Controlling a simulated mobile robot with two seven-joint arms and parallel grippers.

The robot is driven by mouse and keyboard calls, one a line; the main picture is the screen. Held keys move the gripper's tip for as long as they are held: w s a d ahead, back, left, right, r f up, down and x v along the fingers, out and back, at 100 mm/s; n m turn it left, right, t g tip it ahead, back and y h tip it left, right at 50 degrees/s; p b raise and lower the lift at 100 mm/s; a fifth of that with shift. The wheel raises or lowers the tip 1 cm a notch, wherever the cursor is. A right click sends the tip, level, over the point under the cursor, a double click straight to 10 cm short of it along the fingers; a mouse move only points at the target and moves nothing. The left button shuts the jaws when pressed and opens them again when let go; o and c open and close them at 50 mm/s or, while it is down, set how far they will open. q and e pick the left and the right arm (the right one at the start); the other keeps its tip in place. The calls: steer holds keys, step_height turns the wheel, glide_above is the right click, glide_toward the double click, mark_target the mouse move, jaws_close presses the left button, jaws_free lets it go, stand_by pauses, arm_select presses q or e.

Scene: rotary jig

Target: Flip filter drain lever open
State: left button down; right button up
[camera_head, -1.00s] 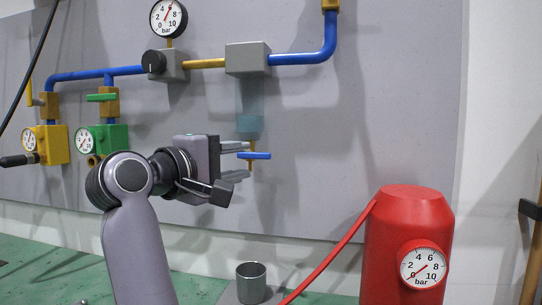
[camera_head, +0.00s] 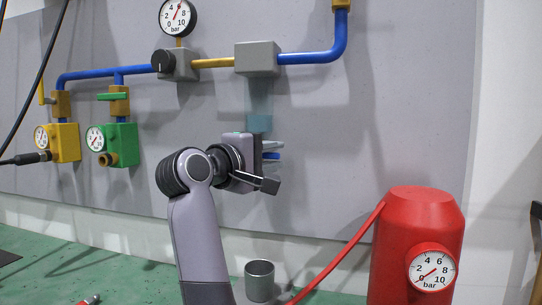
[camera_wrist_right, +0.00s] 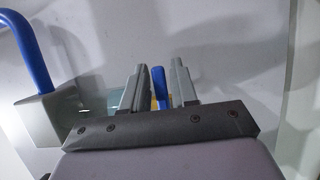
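The filter has a grey block (camera_head: 257,59) on the blue pipe line, with a translucent bluish bowl (camera_head: 259,108) below it. The blue drain lever (camera_head: 272,156) is under the bowl, mostly hidden behind my right gripper (camera_head: 275,150) in the head view. In the right wrist view the lever (camera_wrist_right: 158,88) stands between the two fingers of the right gripper (camera_wrist_right: 158,67). The fingers are open, with a gap on each side of the lever. My left gripper is in neither view.
A regulator with a black knob (camera_head: 163,62) and a gauge (camera_head: 178,17) is up left. Yellow (camera_head: 65,143) and green (camera_head: 122,145) valve units hang further left. A metal cup (camera_head: 260,281) stands below, and a red tank (camera_head: 416,245) with a hose is at right.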

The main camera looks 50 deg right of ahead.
jaws_close()
steer(key=shift+n+b, duration=0.5)
steer(key=shift+b, duration=0.05)
steer(key=shift+w+r+n+h+b, duration=0.1)
steer(key=shift+r+n+h+b, duration=0.3)
steer(key=shift+n, duration=0.4)
